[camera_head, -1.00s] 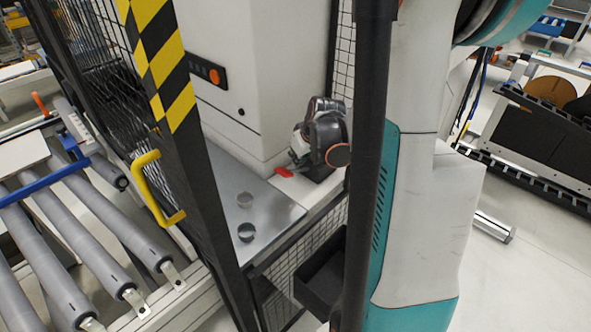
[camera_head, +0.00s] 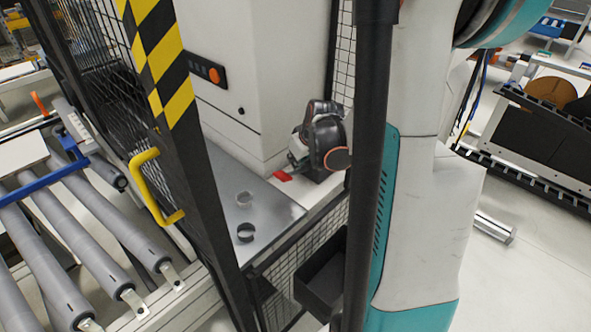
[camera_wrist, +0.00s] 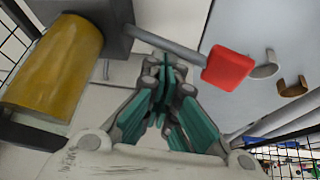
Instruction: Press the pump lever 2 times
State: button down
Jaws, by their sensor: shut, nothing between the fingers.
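The pump lever is a grey rod with a red end (camera_wrist: 229,68). In the wrist view it runs from a dark grey block to the right, past my gripper's fingertips. In the head view its red end (camera_head: 282,176) shows just left of my wrist, above the light machine ledge. A yellow cylinder (camera_wrist: 55,68) is joined to the dark block in the wrist view. My gripper (camera_wrist: 164,68) is shut and empty, its teal finger pads together, with the tips close to the rod. I cannot tell whether they touch it. In the head view my own wrist hides the fingers.
A metal plate (camera_head: 222,192) holds two small rings (camera_head: 244,198). A black and yellow striped post (camera_head: 160,62) and a yellow handle (camera_head: 152,190) stand left of it. Mesh fencing (camera_head: 341,55) is behind my wrist. A black bin (camera_head: 322,283) hangs below.

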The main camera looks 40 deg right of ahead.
jog(key=shift+s+a+f+b, duration=0.1)
jog(key=shift+a+f+b, duration=0.25)
jog(key=shift+f+b, duration=0.25)
jog(key=shift+a+f+b, duration=0.35)
jog(key=shift+f+b, duration=0.15)
jog(key=shift+f, duration=0.15)
dwell(1.4)
jog(key=shift+r, duration=0.15)
dwell(0.5)
jog(key=shift+d+r+p, duration=0.4)
jog(key=shift+r+p, duration=0.1)
jog(key=shift+r, duration=0.15)
jog(key=shift+d+r+p, duration=0.4)
jog(key=shift+r+p, duration=0.05)
jog(key=shift+r, duration=0.25)
jog(key=shift+d+r+p, duration=0.4)
jog(key=shift+r+p, duration=0.1)
jog(key=shift+r, duration=0.15)
jog(key=r+p, duration=0.1)
jog(key=d+r+p, duration=0.1)
jog(key=r, duration=0.1)
jog(key=d+r+p, duration=0.1)
jog(key=shift+w+d+r, duration=0.15)
jog(key=shift+w+d, duration=0.05)
jog(key=shift+r, duration=0.1)
dwell(1.2)
